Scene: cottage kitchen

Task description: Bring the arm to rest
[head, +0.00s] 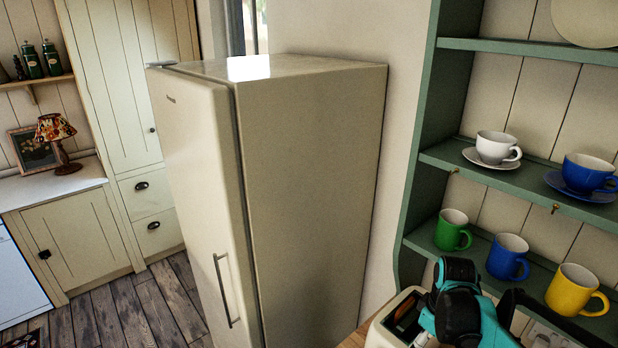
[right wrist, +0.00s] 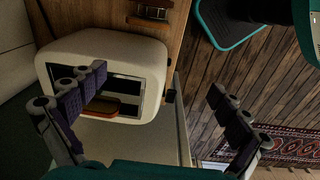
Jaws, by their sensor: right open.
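My right arm (head: 462,305) shows at the lower right of the head view, teal and black, beside a cream toaster. In the right wrist view my right gripper (right wrist: 157,82) is open, its two dark fingers spread wide with nothing between the tips. The toaster (right wrist: 100,48) lies beyond the left finger, and a gap shows between the right finger and the toaster. Whether the left finger touches the toaster I cannot tell. My left gripper is in neither view.
A brown slice (right wrist: 103,106) sits in a toaster slot. A green shelf (head: 450,165) holds a white cup (head: 490,147), blue cups, a green mug (head: 451,229) and a yellow mug (head: 571,290) close to my right arm. A tall cream fridge (head: 310,180) stands left of it. Wooden floor is open.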

